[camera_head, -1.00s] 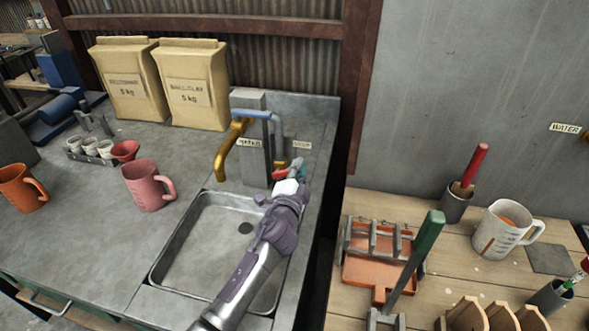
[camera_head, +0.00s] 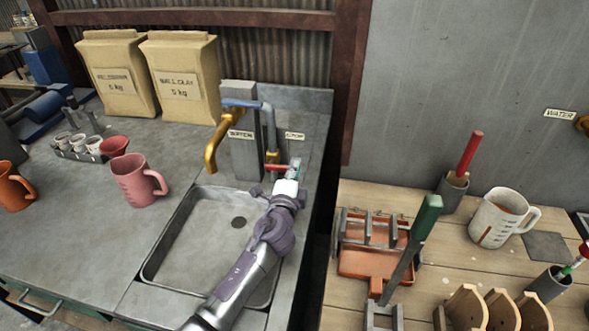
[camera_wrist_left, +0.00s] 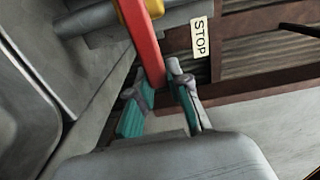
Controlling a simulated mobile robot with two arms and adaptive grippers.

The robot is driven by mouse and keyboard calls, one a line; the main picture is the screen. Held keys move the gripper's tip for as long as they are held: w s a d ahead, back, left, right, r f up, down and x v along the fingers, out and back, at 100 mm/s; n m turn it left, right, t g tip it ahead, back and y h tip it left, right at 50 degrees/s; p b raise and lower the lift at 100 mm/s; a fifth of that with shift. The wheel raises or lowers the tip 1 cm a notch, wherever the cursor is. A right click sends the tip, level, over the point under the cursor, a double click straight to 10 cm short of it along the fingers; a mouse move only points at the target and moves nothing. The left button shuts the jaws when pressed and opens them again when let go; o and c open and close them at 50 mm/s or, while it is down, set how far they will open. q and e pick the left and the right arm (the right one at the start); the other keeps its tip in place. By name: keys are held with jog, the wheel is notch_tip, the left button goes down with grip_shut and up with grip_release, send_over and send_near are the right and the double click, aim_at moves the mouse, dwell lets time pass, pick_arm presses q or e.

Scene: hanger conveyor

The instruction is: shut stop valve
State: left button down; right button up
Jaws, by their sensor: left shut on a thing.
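The stop valve is a red lever (camera_head: 276,168) on a brass body on the pipe beside the sink, below a small STOP label (camera_head: 294,135). In the left wrist view the lever (camera_wrist_left: 148,50) runs down from the brass part in between my fingers. My left gripper (camera_head: 294,166) is at the lever's free end. In the left wrist view the teal pads of my left gripper (camera_wrist_left: 160,103) are on both sides of the lever, shut on it. The lever's tip is partly hidden by the fingers. My right gripper is not in view.
A bent brass tap (camera_head: 222,138) on a grey post (camera_head: 243,160) stands left of the valve, above the steel sink (camera_head: 165,235). A pink mug (camera_head: 132,182) stands left of the sink. A wooden table with a green-handled tool (camera_head: 412,240) is at the right.

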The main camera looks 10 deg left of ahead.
pick_arm(q)
jog(key=c, duration=1.4)
grip_release()
jog(key=shift+o, duration=0.2)
jog(key=s, duration=1.2)
